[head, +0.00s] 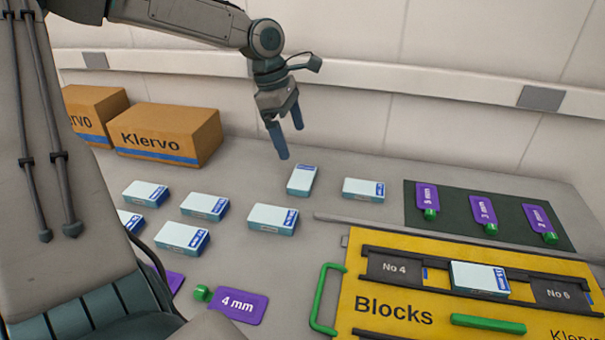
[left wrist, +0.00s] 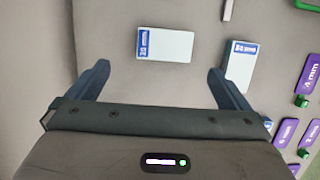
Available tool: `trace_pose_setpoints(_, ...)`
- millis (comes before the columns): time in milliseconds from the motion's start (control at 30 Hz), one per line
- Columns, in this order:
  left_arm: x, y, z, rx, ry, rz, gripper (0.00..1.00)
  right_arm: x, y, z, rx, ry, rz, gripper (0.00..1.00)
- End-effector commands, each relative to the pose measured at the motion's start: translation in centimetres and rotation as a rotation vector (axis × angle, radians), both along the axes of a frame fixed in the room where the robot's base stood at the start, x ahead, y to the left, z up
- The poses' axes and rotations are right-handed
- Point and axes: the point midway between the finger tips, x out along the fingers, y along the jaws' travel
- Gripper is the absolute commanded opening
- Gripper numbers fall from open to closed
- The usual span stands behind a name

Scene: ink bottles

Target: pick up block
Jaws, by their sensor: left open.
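Several pale blue-white blocks with blue label ends lie on the grey table in the head view. One block (head: 302,180) lies just below my left gripper (head: 291,143), and another block (head: 363,189) lies to its right. My left gripper is open and empty, hanging above the table with its fingers pointing down. In the left wrist view, the open fingers (left wrist: 158,70) stand apart, with one block (left wrist: 165,45) ahead between them and another block (left wrist: 240,62) by the right finger. One more block (head: 479,278) sits in the yellow Blocks holder (head: 390,288). My right gripper is not seen.
Two cardboard boxes stand at the back left; one is the Klervo box (head: 170,135). A dark green mat (head: 455,207) with purple tags lies at the right. A purple 4 mm tag (head: 238,303) lies in front. A green handle (head: 325,298) rises at the holder's left edge.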

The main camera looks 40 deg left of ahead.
Motion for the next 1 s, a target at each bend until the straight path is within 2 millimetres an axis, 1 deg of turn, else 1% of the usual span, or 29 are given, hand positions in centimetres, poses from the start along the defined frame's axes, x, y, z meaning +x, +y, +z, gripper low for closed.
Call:
trace_pose_setpoints(33,0.0,-0.2,-1.0,0.0,0.005,0.0,1.0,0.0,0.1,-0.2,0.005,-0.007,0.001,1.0)
trace_pose_setpoints(200,0.3,-0.8,-3.5,0.0,0.004,-0.001,1.0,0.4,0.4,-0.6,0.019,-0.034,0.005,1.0)
trace_pose_setpoints(433,0.4,-1.3,-5.3,0.0,0.004,-0.002,1.0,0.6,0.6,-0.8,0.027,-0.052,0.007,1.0)
trace_pose_setpoints(600,0.2,-2.0,-7.9,0.0,0.006,-0.005,1.0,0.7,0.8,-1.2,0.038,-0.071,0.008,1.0)
trace_pose_setpoints(700,0.4,-2.3,-9.0,0.001,0.004,-0.003,1.0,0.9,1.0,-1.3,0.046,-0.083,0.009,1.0)
trace_pose_setpoints(800,0.5,-2.4,-9.6,0.001,0.003,-0.004,1.0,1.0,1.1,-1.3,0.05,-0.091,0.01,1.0)
trace_pose_setpoints(1000,0.6,-2.5,-9.6,-0.001,0.001,-0.002,1.0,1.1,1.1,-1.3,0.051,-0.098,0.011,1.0)
